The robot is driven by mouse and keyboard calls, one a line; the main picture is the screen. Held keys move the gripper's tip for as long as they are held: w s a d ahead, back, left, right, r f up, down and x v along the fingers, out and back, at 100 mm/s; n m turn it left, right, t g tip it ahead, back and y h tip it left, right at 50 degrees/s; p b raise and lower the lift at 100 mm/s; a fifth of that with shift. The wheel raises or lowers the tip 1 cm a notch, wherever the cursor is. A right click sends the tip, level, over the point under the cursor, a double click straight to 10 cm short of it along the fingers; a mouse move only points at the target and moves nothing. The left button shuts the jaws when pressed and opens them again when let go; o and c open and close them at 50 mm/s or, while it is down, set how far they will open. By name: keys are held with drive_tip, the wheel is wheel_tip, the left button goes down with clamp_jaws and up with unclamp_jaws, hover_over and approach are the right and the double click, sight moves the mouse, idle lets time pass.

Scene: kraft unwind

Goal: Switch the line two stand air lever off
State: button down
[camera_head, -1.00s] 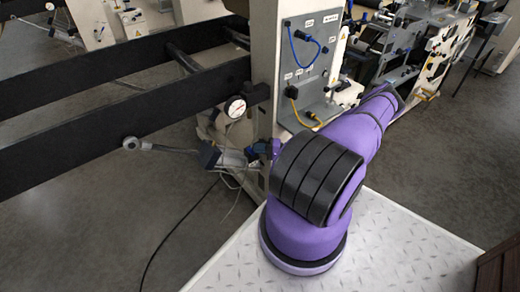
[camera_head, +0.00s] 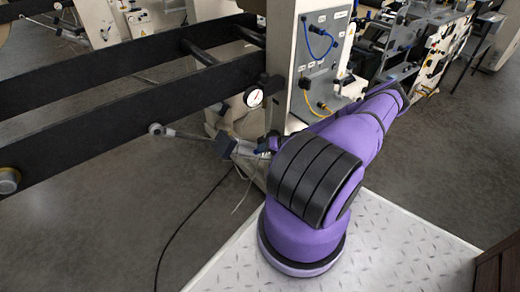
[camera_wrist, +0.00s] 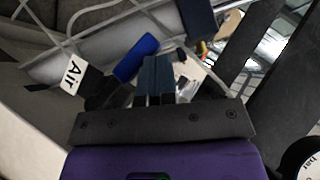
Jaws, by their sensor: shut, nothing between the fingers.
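In the wrist view, a blue lever handle (camera_wrist: 137,58) lies just up and left of my gripper (camera_wrist: 156,72). A white tag reading "Air" (camera_wrist: 72,72) is left of the handle. My gripper is shut and empty, its fingertips beside the handle; I cannot tell whether they touch it. In the head view, my purple arm reaches toward the cream machine post (camera_head: 266,100), and the gripper end is mostly hidden. The lever cannot be made out clearly there. I cannot tell the lever's on or off position.
Two black beams (camera_head: 110,100) run left from the post. A pressure gauge (camera_head: 254,97) is fixed beside the post, and a grey panel with hoses (camera_head: 322,62) is on its right. A dark blue block (camera_head: 224,143) and a rod stick out low. Open floor (camera_head: 90,210) lies lower left.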

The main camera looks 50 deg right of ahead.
drive_tip(key=shift+w+a+f, duration=0.1)
drive_tip(key=shift+a+f, duration=0.2)
drive_tip(key=shift+f, duration=0.25)
drive_tip(key=shift+w+a+f, duration=0.1)
drive_tip(key=shift+a+f, duration=0.2)
drive_tip(key=shift+f, duration=0.2)
